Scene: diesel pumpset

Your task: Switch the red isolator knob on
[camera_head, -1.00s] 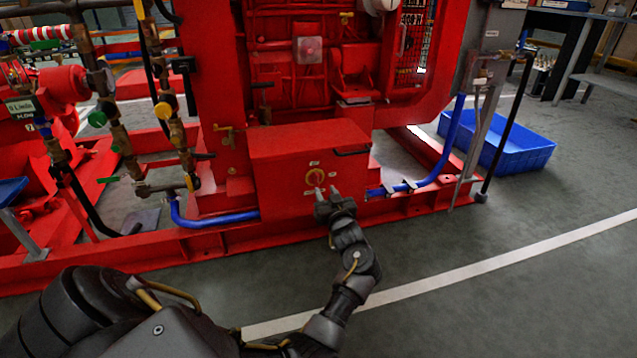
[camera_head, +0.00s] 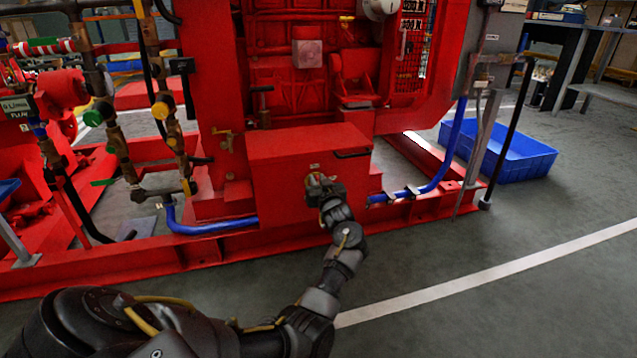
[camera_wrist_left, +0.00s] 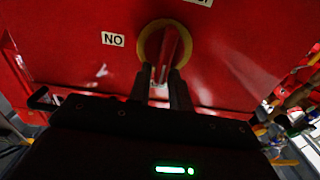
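The red isolator knob (camera_wrist_left: 168,48) sits on a yellow ring (camera_wrist_left: 145,42) on the front of the red box (camera_head: 275,185). In the left wrist view its grip bar stands nearly upright, leaning slightly. My left gripper (camera_wrist_left: 165,75) reaches the knob, with one finger on each side of the bar's lower end. A gap shows between the fingers, and I cannot tell whether they touch the bar. In the head view my left gripper (camera_head: 318,182) covers the knob. A label reading "NO" (camera_wrist_left: 113,39) is left of the ring. My right gripper is not in view.
A blue hose (camera_head: 212,222) runs into the box's left side, and another (camera_head: 455,140) rises at its right. Pipes with valves (camera_head: 165,110) stand at the left. A blue crate (camera_head: 515,160) lies at the right. The floor in front is clear.

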